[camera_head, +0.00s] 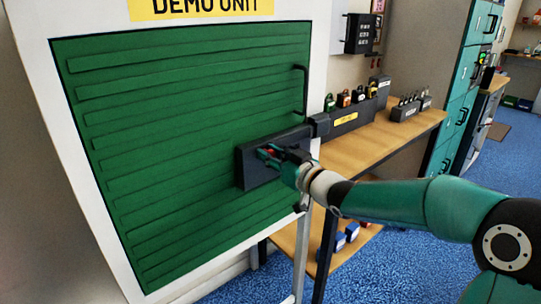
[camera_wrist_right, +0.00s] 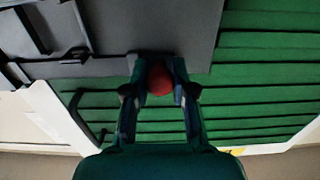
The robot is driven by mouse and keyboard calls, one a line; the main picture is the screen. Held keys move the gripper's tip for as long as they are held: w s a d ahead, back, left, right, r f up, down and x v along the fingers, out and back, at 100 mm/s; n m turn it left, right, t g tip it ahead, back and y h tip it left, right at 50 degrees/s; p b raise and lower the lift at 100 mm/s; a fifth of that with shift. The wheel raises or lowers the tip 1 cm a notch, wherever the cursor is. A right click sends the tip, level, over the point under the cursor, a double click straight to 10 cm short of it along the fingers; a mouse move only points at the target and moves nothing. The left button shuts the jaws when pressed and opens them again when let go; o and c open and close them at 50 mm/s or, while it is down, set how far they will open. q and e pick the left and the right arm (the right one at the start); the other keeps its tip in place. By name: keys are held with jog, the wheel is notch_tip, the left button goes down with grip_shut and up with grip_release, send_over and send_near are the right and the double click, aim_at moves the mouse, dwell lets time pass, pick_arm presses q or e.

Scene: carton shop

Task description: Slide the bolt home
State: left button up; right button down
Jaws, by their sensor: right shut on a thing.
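The bolt's dark grey housing (camera_head: 247,168) is mounted on the green slatted door (camera_head: 180,110). A dark keeper block (camera_head: 319,124) sits to its right on the white frame. My right gripper (camera_head: 268,153) reaches the housing from the right and is shut on the bolt's red knob. In the right wrist view the red knob (camera_wrist_right: 160,79) sits between the two fingers, with the grey housing plate (camera_wrist_right: 185,25) behind it. The bolt bar itself is hard to make out, so I cannot tell how far it reaches. My left gripper is not in view.
A black door handle (camera_head: 303,88) stands above the housing. To the right a wooden bench (camera_head: 370,145) carries padlocks on a dark stand (camera_head: 350,119). Teal lockers (camera_head: 460,85) stand behind. Blue carpet (camera_head: 395,265) below is mostly clear.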

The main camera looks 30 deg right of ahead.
jog(key=c, duration=0.9)
grip_release()
jog(key=shift+d, duration=0.35)
jog(key=shift+c, duration=0.2)
jog(key=shift+a, duration=0.1)
jog(key=s+d, duration=0.1)
jog(key=s, duration=1.1)
jog(key=shift+d, duration=0.25)
